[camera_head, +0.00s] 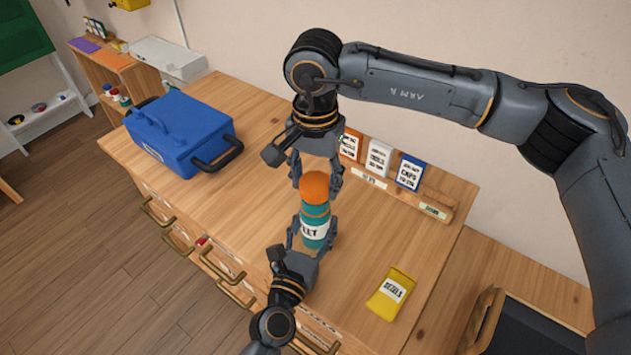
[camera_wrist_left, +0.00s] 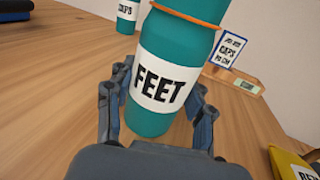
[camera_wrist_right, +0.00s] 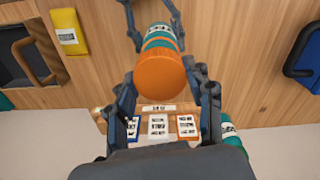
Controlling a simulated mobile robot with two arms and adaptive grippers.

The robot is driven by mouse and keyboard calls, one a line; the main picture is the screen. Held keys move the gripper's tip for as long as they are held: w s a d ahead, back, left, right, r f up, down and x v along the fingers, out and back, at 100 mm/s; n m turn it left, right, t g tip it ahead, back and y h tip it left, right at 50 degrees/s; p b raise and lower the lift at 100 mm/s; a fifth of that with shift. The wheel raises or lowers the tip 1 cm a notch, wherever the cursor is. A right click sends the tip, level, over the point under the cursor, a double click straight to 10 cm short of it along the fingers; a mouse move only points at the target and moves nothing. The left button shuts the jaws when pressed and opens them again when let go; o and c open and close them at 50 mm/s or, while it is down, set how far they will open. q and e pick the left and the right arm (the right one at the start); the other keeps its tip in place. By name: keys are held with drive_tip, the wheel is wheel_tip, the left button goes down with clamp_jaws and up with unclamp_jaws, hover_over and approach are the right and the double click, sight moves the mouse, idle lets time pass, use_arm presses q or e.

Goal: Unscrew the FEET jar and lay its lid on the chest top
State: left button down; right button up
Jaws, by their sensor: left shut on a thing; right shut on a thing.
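The FEET jar (camera_head: 315,233) is teal with a white label and stands upright on the wooden chest top (camera_head: 255,205); its label is readable in the left wrist view (camera_wrist_left: 162,83). Its orange lid (camera_head: 315,187) is on top and shows large in the right wrist view (camera_wrist_right: 161,76). My left gripper (camera_head: 312,236) is shut around the jar's body from the front. My right gripper (camera_head: 316,178) comes from above and is shut on the lid, one finger on each side. The lid is cut off in the left wrist view.
A blue box (camera_head: 185,130) with dark handles sits at the left. A rack (camera_head: 435,205) with several cards stands at the back. A yellow packet (camera_head: 391,294) lies at the front right. Another teal jar (camera_wrist_left: 127,14) stands behind. The chest top left of the jar is clear.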

sight(315, 182)
drive_tip(key=shift+r, duration=1.5)
use_arm(q)
drive_tip(key=shift+c, duration=2.2)
unclamp_jaws()
